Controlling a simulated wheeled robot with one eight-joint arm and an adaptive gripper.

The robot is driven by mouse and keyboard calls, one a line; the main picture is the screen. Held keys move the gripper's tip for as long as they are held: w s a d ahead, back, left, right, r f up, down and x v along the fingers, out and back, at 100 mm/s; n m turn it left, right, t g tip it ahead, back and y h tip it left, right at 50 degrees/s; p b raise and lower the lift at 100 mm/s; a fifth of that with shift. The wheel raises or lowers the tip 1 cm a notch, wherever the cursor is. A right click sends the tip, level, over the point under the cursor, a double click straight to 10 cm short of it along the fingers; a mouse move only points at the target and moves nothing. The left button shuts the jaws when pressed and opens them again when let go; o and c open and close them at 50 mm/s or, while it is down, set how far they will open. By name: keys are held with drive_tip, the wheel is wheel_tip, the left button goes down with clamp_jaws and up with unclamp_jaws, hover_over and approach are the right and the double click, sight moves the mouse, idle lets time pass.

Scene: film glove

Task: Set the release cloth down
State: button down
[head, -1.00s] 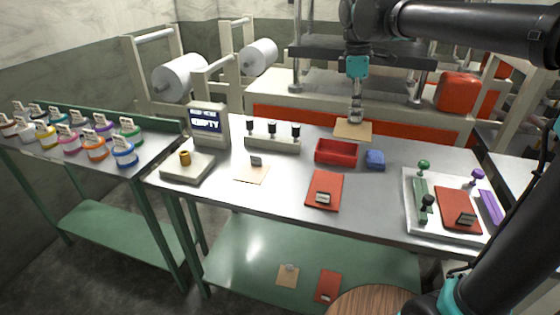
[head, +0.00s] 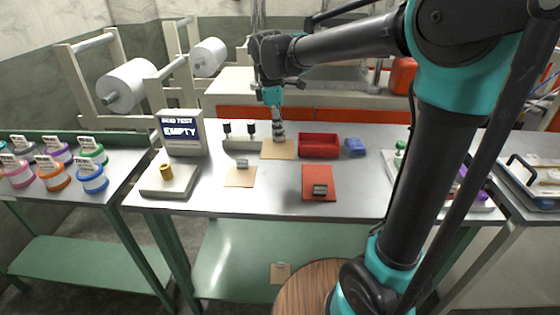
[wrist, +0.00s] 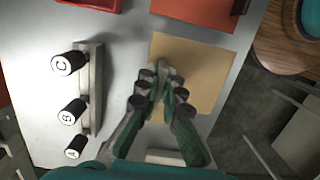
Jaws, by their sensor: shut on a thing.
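My gripper (head: 279,138) is shut on a tan square sheet (head: 272,153), which I take to be the release cloth. The sheet hangs flat below the fingers, at or just above the metal table, left of the red tray (head: 318,146). I cannot tell whether it touches the table. In the wrist view the closed fingertips (wrist: 162,72) meet the tan sheet (wrist: 195,80) near its left part. Another tan sheet (head: 236,181) with a small grey tag lies nearer the front left.
A knob stand (wrist: 92,90) with knobs C, B and A stands beside the held sheet. Bare metal lies in front.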

wheel_tip(320, 180, down, 11)
drive_tip(key=shift+f, duration=0.1)
idle(0.3)
drive_tip(key=shift+f, duration=0.1)
drive_tip(key=c, duration=1.7)
unclamp_jaws()
drive_tip(key=r, duration=0.4)
drive_tip(key=a+r, duration=0.1)
drive_tip(key=r, duration=0.7)
drive_tip(key=shift+a+r, duration=0.1)
drive_tip(key=shift+a, duration=0.05)
